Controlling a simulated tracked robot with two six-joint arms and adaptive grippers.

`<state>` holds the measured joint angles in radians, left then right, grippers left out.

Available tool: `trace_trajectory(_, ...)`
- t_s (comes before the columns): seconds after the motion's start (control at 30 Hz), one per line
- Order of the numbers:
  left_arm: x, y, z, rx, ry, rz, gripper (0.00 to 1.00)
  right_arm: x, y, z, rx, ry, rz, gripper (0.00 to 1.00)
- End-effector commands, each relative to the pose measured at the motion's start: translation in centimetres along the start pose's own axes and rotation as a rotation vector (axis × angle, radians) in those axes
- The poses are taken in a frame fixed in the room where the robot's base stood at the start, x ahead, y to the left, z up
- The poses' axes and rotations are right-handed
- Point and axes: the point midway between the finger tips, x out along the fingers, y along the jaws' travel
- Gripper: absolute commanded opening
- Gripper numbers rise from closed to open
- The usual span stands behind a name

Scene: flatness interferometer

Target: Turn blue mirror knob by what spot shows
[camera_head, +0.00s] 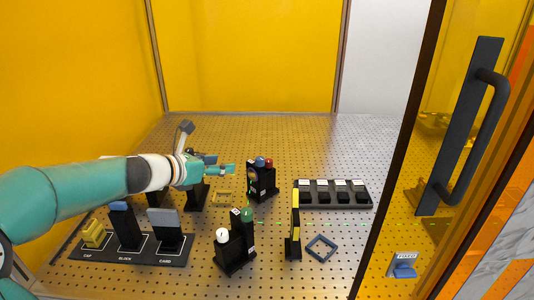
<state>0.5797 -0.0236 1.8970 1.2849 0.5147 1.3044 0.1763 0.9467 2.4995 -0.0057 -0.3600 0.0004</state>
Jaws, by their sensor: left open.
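The blue mirror knob (260,162) sits on top of a black mount (264,184), with a red knob (269,162) close to its right. My left gripper (231,169) is open, reaching in from the left, with its fingertips just left of the mount and apart from the blue knob. Nothing shows between its fingers. A thin green beam (272,223) crosses the board at the front of the mount; I cannot make out a spot on a target. My right gripper is not in view.
A front black mount (236,250) has a white and a green knob. A yellow-black post (295,225), a loose square frame (321,248) and a slotted tray (336,204) stand to the right. A CAP, BLOCK, CARD rack (145,255) is front left. A door with a handle (464,130) edges the right.

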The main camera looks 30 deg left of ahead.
Motion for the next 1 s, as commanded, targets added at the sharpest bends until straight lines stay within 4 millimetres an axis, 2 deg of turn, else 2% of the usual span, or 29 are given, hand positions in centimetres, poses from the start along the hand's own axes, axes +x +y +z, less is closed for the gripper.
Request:
trace_trajectory(0.27,3.1,-0.1,-0.1,-0.001,0.003,-0.004,0.54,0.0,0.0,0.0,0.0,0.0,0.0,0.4)
trace_trajectory(0.7,12.2,0.3,-0.2,-0.004,0.003,0.004,0.54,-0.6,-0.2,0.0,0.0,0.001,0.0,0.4)
trace_trajectory(0.8,13.8,0.3,-0.2,-0.005,0.003,0.004,0.54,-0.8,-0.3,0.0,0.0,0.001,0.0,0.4)
trace_trajectory(1.0,15.9,0.4,-0.2,-0.003,0.003,0.007,0.54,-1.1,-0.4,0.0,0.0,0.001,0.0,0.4)
